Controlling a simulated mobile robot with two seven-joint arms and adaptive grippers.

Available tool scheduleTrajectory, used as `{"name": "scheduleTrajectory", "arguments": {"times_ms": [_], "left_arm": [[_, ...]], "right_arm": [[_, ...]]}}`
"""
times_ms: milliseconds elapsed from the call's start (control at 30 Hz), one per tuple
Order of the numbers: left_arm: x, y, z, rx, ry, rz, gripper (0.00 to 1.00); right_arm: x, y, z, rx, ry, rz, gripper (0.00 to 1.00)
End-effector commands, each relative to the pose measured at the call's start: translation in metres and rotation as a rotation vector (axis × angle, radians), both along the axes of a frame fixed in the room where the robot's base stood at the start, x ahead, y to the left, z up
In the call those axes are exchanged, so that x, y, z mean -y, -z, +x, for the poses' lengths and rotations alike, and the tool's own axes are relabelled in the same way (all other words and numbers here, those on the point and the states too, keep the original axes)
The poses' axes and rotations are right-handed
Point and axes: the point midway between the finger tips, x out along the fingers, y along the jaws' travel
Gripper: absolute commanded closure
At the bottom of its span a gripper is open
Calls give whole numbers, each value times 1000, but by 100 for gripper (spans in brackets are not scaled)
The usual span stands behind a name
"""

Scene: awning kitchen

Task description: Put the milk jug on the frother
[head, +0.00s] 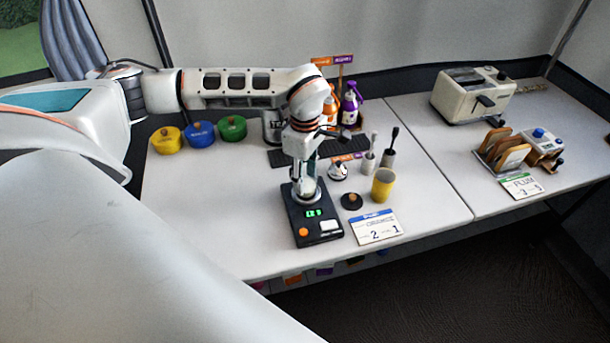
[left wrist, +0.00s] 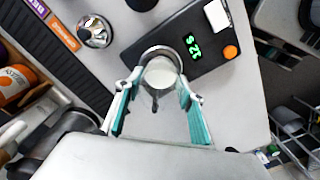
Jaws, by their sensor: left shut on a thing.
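The milk jug (left wrist: 162,75) is a small metal jug with white milk in it. It shows upright in the left wrist view between my left gripper's teal fingers (left wrist: 158,98), which are shut on it. In the head view the jug (head: 306,197) is mostly hidden under my left gripper (head: 304,180). The frother (head: 318,228) is a flat black device with a lit green display, an orange button and a white button. It also shows in the left wrist view (left wrist: 205,62). The jug is over the display-free end of the frother; I cannot tell if it touches. My right gripper is not in view.
A yellow cup (head: 383,185), a black round piece (head: 351,201) and a card (head: 376,228) stand or lie right of the frother. Yellow, blue and green pots (head: 232,127) are at the back left. A toaster (head: 473,94) is at the right. The front-left counter is clear.

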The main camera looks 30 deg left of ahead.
Motion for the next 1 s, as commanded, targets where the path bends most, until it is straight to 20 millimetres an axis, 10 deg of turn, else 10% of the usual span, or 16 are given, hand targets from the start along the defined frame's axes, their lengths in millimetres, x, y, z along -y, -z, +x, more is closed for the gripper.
{"name": "scheduleTrajectory", "arguments": {"times_ms": [67,100,133,567,1000], "left_arm": [[0,2,0,0,0,0,89],[0,2,0,-1,0,0,51],[0,2,0,-1,0,0,45],[0,-4,0,1,0,0,45],[0,-85,1,4,-1,0,45]], "right_arm": [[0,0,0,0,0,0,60],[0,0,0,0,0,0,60],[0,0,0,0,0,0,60],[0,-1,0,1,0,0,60],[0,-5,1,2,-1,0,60]]}}
